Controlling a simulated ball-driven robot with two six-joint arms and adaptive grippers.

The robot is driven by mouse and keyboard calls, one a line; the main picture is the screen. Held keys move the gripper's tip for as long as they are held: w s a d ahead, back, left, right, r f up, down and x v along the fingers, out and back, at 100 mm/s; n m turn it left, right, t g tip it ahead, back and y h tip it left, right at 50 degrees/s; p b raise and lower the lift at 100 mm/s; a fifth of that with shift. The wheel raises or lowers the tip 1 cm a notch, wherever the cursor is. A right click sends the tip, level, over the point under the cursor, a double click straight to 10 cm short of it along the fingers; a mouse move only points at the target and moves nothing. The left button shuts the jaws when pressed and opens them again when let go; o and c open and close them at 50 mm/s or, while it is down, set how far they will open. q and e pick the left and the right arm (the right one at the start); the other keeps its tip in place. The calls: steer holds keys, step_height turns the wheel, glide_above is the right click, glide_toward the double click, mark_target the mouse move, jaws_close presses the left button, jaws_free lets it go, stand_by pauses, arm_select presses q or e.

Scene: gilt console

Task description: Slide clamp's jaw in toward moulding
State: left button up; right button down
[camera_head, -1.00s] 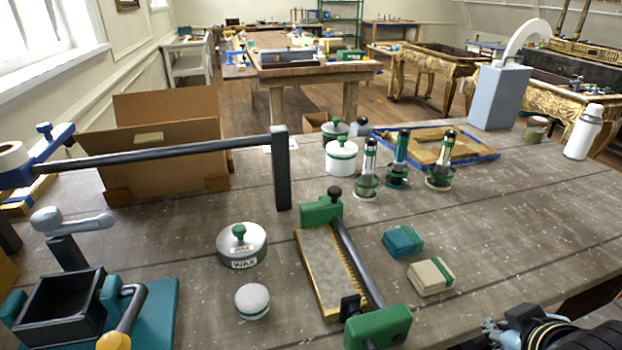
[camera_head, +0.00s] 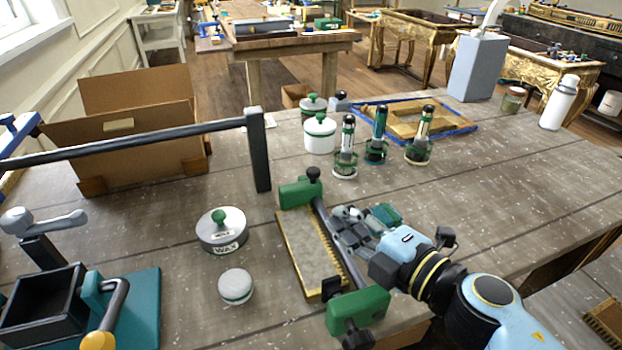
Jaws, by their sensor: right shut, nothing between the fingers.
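The clamp lies on the workbench with a dark bar (camera_head: 331,232), a green jaw (camera_head: 300,191) with a black knob at its far end, and a green jaw (camera_head: 358,310) with a black knob at its near end. The moulding (camera_head: 306,250), a grey strip with gilt edges, lies to the left of the bar between the jaws. My right gripper (camera_head: 345,222) is shut and empty, over or beside the bar's middle; I cannot tell whether it touches the bar. The left gripper is not in view.
A wax tin (camera_head: 222,236) and a small white round container (camera_head: 235,287) stand left of the moulding. A teal block (camera_head: 386,214) sits partly behind my right gripper. Three green-banded tools (camera_head: 376,140) stand beyond. A cardboard box (camera_head: 120,145) is at the left.

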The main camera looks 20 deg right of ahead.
mark_target(314, 178)
steer(key=x, duration=0.8)
steer(key=shift+w, duration=0.35)
steer(key=w, duration=0.2)
steer(key=w+d, duration=0.1)
steer(key=shift+w+f+b, duration=0.1)
steer(key=shift+f+b, duration=0.2)
steer(key=shift+f, duration=0.05)
steer(key=shift+w+d, duration=0.25)
steer(key=shift+w, duration=0.15)
steer(key=shift+w+d, duration=0.1)
steer(key=shift+w, duration=0.35)
steer(key=shift+r, duration=0.1)
